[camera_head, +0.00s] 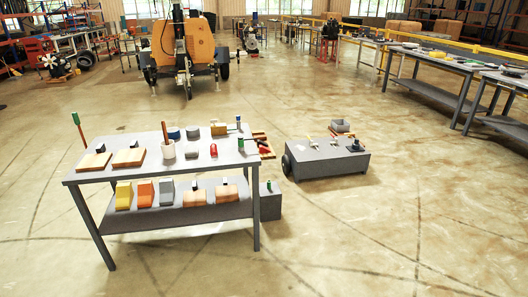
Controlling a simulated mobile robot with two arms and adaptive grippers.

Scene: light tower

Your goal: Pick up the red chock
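An orange-red wedge-shaped block (145,193), the closest match to the red chock, sits on the lower shelf (180,217) of the grey metal table. It stands between a yellow block (123,196) on its left and a grey block (167,191) on its right. The tabletop lies above and behind it, and its front face is uncovered. A small red item (213,150) stands on the tabletop; its shape is too small to tell exactly. Neither of my grippers is in view.
The grey table (190,168) carries wooden boards, a white cup (168,150) and small parts. Two tan blocks (225,193) share the shelf. A grey box-like unit (325,160) stands to the right. An orange machine (182,47) is behind. Floor in front is clear.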

